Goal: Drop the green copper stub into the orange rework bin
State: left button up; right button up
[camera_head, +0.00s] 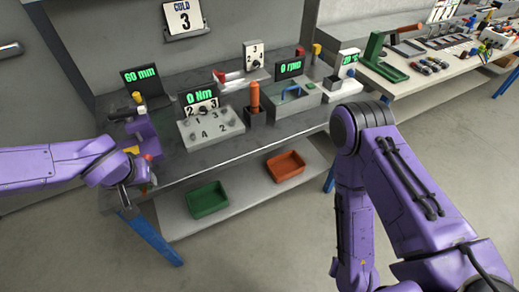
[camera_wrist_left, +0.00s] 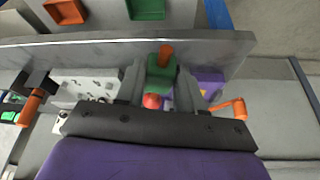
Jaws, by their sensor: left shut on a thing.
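The green copper stub (camera_wrist_left: 160,75), a green block with an orange-brown end, is between the fingers of my left gripper (camera_wrist_left: 160,88) in the left wrist view. The fingers are shut on it. In the head view my left gripper (camera_head: 143,183) is at the left front edge of the workbench, and the stub is hard to make out there. The orange rework bin (camera_head: 285,165) is on the lower shelf, right of the gripper; it also shows at the top left of the left wrist view (camera_wrist_left: 65,12). My right gripper is out of view.
A green bin (camera_head: 207,200) sits on the same lower shelf (camera_head: 245,185), left of the orange one. The workbench (camera_head: 190,163) above holds a numbered grey block (camera_head: 210,126), displays and an orange-handled tool (camera_head: 254,97). A blue leg (camera_head: 150,238) stands below the gripper.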

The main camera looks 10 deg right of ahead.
aim_at(281, 168)
jog(key=z, duration=2.6)
jog(key=k, duration=0.7)
jog(key=u, duration=1.55)
jog(key=i, duration=1)
